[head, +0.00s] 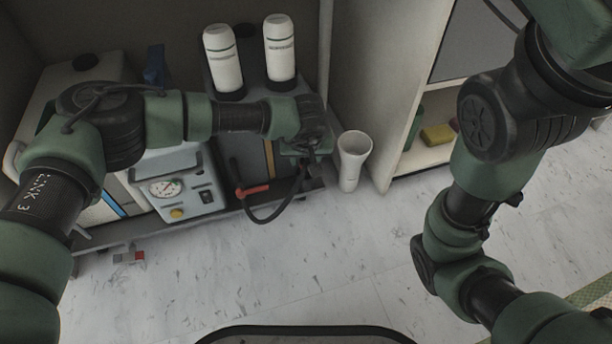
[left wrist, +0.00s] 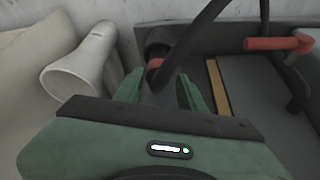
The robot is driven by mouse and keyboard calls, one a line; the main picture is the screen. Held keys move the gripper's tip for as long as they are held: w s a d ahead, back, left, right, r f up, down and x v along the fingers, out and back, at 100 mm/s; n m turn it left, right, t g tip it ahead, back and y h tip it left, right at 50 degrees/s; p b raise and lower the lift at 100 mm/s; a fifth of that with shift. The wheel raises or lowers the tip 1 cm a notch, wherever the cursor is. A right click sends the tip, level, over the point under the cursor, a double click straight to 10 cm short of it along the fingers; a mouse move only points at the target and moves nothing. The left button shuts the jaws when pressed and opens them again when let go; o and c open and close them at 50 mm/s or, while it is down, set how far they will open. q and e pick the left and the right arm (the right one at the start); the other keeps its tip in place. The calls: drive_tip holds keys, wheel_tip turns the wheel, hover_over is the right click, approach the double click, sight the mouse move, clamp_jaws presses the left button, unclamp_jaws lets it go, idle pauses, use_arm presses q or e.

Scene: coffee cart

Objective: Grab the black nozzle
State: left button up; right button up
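The black nozzle (left wrist: 158,52) has a red ring and a black hose bending away from it. In the left wrist view it shows beyond and between the two green fingers of my left gripper (left wrist: 160,92). The fingers are apart, and I see no finger closed on the nozzle. In the head view my left gripper (head: 311,150) is at the right end of the cart, above the hose end, and its wrist hides most of the nozzle. My right arm shows at the right, but its gripper is outside both views.
A white cone-shaped cup (head: 353,160) stands just right of the left gripper. A red handle (head: 252,190) and looping black hose (head: 275,214) are beside the gauge box (head: 186,188). Two white bottles (head: 281,48) stand behind. The floor (head: 270,270) in front is mostly clear.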

sight(306, 171)
use_arm(q)
drive_tip(key=b+x, duration=0.3)
drive_tip(key=x, duration=0.1)
drive_tip(key=shift+d+f, duration=0.15)
drive_tip(key=shift+f, duration=0.1)
drive_tip(key=shift+r, duration=0.15)
clamp_jaws()
drive_tip(key=shift+r, duration=0.1)
